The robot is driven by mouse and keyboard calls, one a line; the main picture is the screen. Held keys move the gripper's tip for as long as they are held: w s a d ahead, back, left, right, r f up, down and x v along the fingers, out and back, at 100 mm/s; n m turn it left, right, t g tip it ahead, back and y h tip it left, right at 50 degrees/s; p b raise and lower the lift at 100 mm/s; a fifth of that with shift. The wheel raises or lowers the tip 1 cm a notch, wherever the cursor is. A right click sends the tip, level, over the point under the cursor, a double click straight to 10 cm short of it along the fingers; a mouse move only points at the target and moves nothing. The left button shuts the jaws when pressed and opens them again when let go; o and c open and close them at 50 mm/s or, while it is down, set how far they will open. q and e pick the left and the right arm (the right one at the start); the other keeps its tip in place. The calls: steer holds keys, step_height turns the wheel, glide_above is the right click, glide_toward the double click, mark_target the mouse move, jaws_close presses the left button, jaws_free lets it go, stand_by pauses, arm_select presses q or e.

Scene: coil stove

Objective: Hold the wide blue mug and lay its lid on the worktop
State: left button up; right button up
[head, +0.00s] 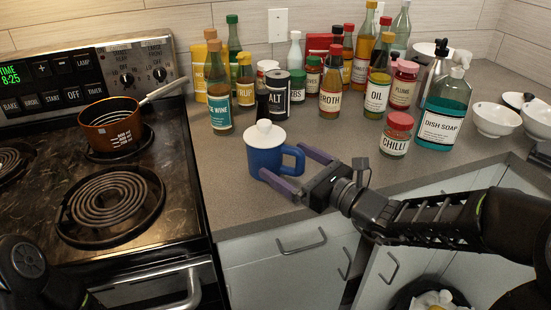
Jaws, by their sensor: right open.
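The wide blue mug (264,162) stands upright on the grey worktop (232,205), near its front edge and right of the stove. Its white lid (264,133), with a round knob, sits on top of it. The mug's handle points right. My right gripper (281,161) comes in from the right with its purple fingers open. One finger is on the near side of the handle and the other on the far side. I cannot tell whether either touches the mug. Only a dark part of my left arm shows at the lower left; its gripper is not in view.
Several bottles and jars crowd the worktop behind the mug, among them the ALT jar (278,95) and the CHILLI jar (396,136). Dish soap (441,115) and white bowls (494,120) are at right. A copper pan (110,128) sits on a rear burner. Worktop left of the mug is clear.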

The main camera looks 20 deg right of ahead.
mark_target(278, 156)
steer(key=x, duration=0.5)
stand_by(0.5)
steer(key=c, duration=1.6)
steer(key=shift+o, duration=0.2)
step_height(278, 156, up, 10)
steer(key=shift+r+p, duration=0.1)
steer(key=shift+p, duration=0.75)
